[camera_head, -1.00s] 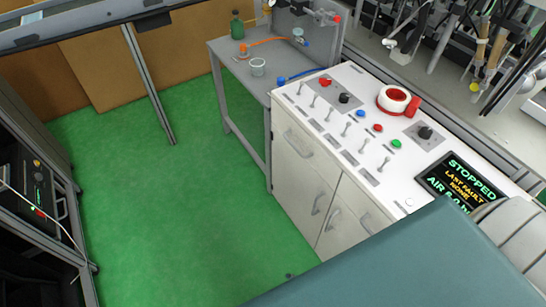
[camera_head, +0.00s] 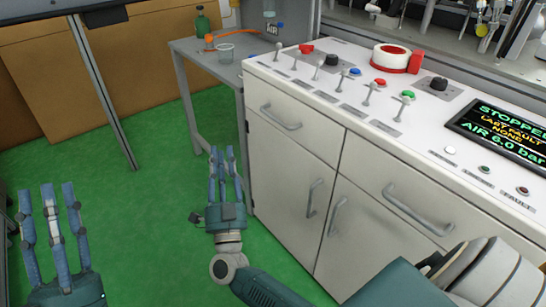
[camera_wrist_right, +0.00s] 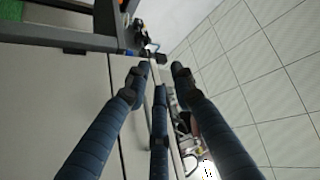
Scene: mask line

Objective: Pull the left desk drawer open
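The left desk drawer (camera_head: 318,137) is the upper left front of the white cabinet in the head view. It looks shut, flush with the cabinet, and its grey bar handle (camera_head: 281,118) is clear of both grippers. My right gripper (camera_head: 223,160) is left of the cabinet, lower than the handle and apart from it. Its fingers are spread and empty in the right wrist view (camera_wrist_right: 160,74), with pale cabinet panels beside them. My left gripper (camera_head: 45,195) is at the far left over the green floor, fingers up, open and empty.
A right drawer (camera_head: 400,190) and two lower doors with handles share the cabinet. The control top (camera_head: 345,70) carries switches, buttons, a red-and-white ring and a display. A grey side table (camera_head: 205,70) stands behind. Green floor is free at left.

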